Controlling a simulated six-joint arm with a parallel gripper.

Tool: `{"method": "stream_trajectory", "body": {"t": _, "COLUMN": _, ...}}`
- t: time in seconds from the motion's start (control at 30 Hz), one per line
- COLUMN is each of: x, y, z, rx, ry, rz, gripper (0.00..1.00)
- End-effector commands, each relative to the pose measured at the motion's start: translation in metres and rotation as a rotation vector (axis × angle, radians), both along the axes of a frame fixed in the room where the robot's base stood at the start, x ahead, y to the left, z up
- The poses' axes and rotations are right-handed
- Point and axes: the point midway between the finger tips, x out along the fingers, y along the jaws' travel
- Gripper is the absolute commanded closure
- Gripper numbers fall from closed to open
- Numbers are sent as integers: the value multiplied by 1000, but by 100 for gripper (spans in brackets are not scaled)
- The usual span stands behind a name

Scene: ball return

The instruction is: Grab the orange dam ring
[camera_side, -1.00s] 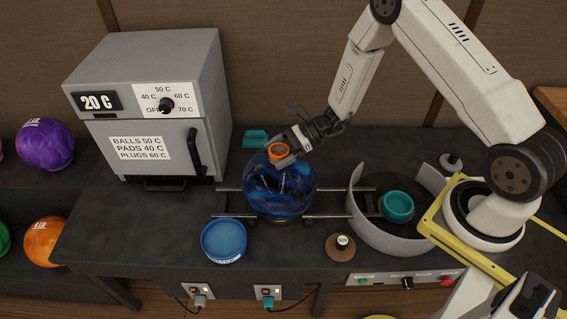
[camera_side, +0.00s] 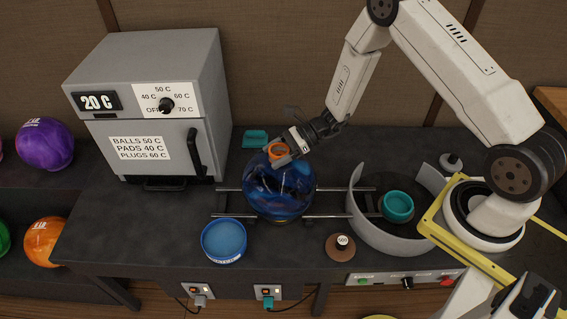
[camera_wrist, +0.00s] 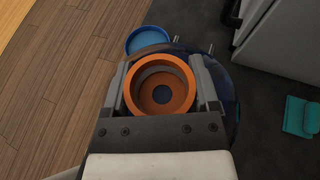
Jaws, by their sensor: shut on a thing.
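The orange dam ring (camera_side: 278,150) sits on top of the dark blue swirled ball (camera_side: 280,192), which rests on metal rails. My gripper (camera_side: 284,153) is at the top of the ball, shut on the ring. In the wrist view the ring (camera_wrist: 160,72) stands between the two fingers, one on each side, and I look down through it at the ball's surface. In the wrist view the ball (camera_wrist: 229,90) shows mostly at the right, behind a finger. I cannot tell whether the ring still touches the ball.
A grey oven (camera_side: 150,110) stands at the left back. A blue round dish (camera_side: 224,241) lies in front of the rails, and a brown disc with a knob (camera_side: 340,247) to its right. A curved grey wall (camera_side: 372,236) surrounds a teal cup (camera_side: 398,206). A teal pad (camera_side: 255,138) lies behind the ball.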

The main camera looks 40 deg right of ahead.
Motion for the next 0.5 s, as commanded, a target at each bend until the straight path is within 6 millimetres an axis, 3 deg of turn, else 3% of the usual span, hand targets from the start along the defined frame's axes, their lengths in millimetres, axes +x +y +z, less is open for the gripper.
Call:
{"method": "stream_trajectory", "body": {"t": 0.27, "x": 0, "y": 0, "z": 3, "rx": 1, "ry": -1, "rz": 0, "gripper": 80}}
{"method": "stream_trajectory", "body": {"t": 0.5, "x": 0, "y": 0, "z": 16, "rx": 1, "ry": -2, "rz": 1, "gripper": 80}}
